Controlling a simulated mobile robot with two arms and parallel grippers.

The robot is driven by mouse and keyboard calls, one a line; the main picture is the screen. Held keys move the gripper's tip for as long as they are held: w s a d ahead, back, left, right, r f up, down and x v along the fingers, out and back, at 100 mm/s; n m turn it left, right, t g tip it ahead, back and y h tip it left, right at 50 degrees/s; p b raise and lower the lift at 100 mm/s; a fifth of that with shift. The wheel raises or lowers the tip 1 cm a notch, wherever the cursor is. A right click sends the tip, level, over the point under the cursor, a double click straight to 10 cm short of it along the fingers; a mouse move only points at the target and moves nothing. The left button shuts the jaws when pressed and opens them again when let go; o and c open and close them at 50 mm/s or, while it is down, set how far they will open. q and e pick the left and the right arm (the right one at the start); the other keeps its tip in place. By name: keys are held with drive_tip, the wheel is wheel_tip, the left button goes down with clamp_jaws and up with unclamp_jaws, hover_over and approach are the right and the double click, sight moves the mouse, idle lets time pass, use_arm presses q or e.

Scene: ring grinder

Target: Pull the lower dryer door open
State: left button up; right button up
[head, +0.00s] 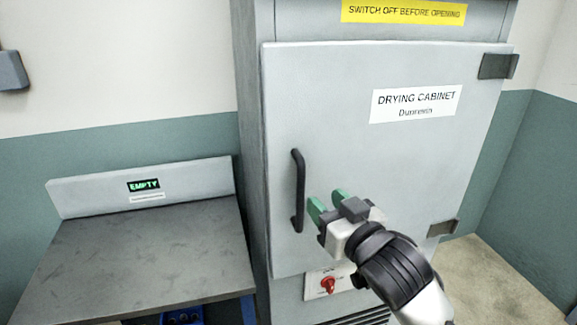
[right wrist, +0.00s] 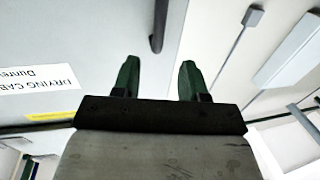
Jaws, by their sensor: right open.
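The dryer door (head: 340,110) is a grey panel labelled "Drying Cabinet" in the head view. It looks shut, with hinges on its right side. Its black vertical bar handle (head: 298,190) is on the left part of the door. My right gripper (head: 328,202) is in front of the door, just right of the handle's lower half. Its green fingers are open and empty. In the right wrist view the handle (right wrist: 158,25) shows beyond the open fingers (right wrist: 157,80), ahead of the gap between them. My left gripper is not in view.
A grey bench (head: 150,255) with an "EMPTY" display (head: 143,185) stands left of the cabinet. A red rotary switch (head: 327,284) is below the door. A yellow warning label (head: 404,11) is above it. Open floor (head: 490,275) shows at the right.

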sight(303, 179)
drive_tip(key=p+x, duration=0.2)
drive_tip(key=x, duration=0.6)
drive_tip(key=shift+w, duration=0.2)
drive_tip(key=shift+p+x, duration=0.4)
drive_tip(key=shift+x, duration=0.5)
drive_tip(key=shift+f, duration=0.1)
clamp_jaws()
